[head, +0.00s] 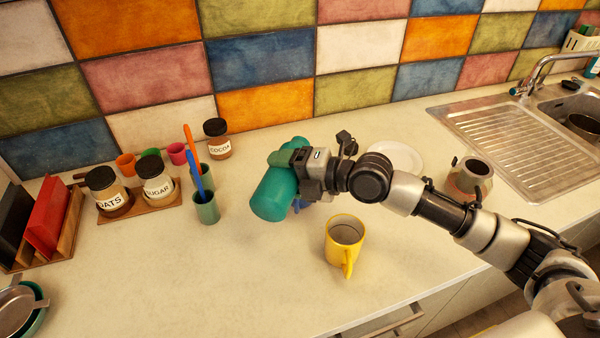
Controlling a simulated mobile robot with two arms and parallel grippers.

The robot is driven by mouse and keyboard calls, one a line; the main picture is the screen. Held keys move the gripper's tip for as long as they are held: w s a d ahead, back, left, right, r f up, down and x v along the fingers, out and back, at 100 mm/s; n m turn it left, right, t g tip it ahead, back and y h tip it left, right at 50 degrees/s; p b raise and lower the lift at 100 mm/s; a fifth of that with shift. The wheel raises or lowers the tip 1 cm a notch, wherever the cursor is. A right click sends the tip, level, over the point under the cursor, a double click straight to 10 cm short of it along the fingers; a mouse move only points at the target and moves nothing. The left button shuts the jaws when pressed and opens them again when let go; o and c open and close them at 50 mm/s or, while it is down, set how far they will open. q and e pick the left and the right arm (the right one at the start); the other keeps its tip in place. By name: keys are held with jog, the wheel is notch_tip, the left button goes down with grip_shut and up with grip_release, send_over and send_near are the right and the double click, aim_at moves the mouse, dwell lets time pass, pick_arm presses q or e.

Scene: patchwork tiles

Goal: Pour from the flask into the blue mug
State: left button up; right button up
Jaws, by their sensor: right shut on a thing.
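The teal flask (272,196) is held tilted above the counter, left of centre. My right gripper (288,172) is shut on it, around its middle. A small patch of blue (301,204) shows below and behind the gripper; it may be the blue mug, but the gripper and flask hide most of it. I cannot tell whether the flask's mouth is over it, and no liquid is visible. A yellow mug (344,242) stands upright in front, to the right of the flask. My left gripper is not in view.
A green cup with utensils (206,209) stands left of the flask, near the oats jar (108,191), sugar jar (155,178) and cocoa jar (217,140).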

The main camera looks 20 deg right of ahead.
jog(key=shift+w+d+r+m+g+b, duration=0.1)
jog(key=shift+w+r+m+g+b, duration=0.05)
jog(key=shift+r+m+b, duration=0.3)
jog(key=shift+w+d+r+m+g+b, duration=0.1)
jog(key=shift+r+m+g+b, duration=0.05)
jog(key=shift+r+m+b, duration=0.3)
dwell(2.4)
